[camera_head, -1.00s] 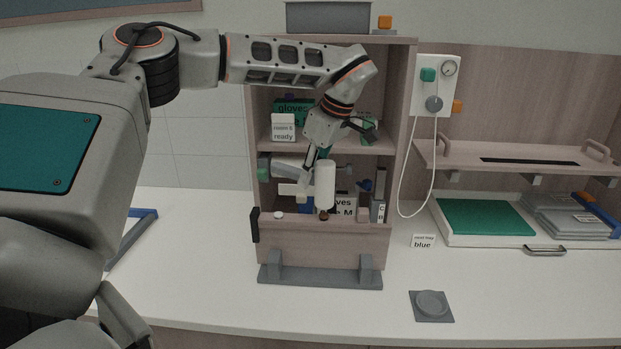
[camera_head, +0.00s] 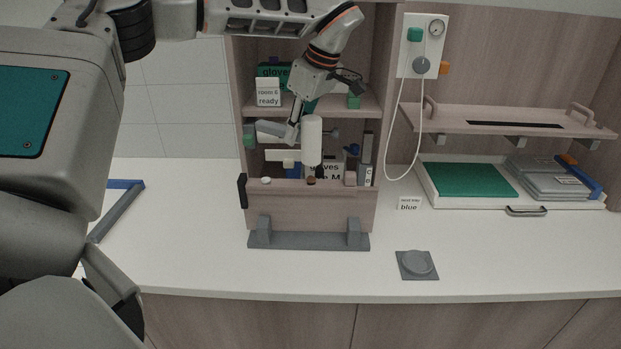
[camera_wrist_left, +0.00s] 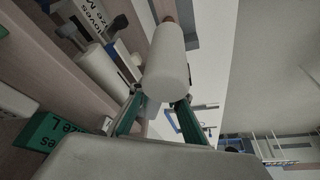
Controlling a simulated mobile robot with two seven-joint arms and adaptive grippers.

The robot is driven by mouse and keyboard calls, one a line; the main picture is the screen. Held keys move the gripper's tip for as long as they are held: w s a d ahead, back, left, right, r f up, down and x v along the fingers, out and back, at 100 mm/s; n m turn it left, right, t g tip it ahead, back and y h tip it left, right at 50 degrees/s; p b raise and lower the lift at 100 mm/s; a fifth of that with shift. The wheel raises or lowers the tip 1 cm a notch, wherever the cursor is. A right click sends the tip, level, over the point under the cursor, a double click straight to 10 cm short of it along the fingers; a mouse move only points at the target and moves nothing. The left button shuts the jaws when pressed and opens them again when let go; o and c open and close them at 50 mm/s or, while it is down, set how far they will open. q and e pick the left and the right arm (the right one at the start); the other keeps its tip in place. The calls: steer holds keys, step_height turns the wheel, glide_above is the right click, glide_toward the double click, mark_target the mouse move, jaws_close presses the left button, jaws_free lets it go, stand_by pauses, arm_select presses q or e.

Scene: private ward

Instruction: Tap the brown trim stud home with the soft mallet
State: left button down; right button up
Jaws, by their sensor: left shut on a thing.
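My left gripper (camera_head: 309,110) is shut on the soft mallet (camera_head: 312,142), a white cylinder held upright. The mallet also shows between the green-padded fingers in the left wrist view (camera_wrist_left: 167,65). The brown trim stud (camera_head: 311,180) stands at the top edge of the wooden front panel (camera_head: 310,208). The mallet's lower end is just above it, with a small gap in the head view. In the left wrist view a brown patch, probably the stud (camera_wrist_left: 168,18), shows past the mallet's far end. My right gripper is not in view.
A white stud (camera_head: 266,181) and a pinkish block (camera_head: 350,178) flank the brown stud along the panel. Shelves with glove boxes (camera_head: 272,70) and small items stand close behind. A grey round pad (camera_head: 417,263) lies on the otherwise clear front counter.

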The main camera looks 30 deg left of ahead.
arm_select(q)
step_height(320, 180, down, 4)
steer(key=f, duration=0.1)
step_height(320, 180, up, 6)
steer(key=shift+f, duration=0.1)
stand_by(0.4)
steer(key=shift+f, duration=0.45)
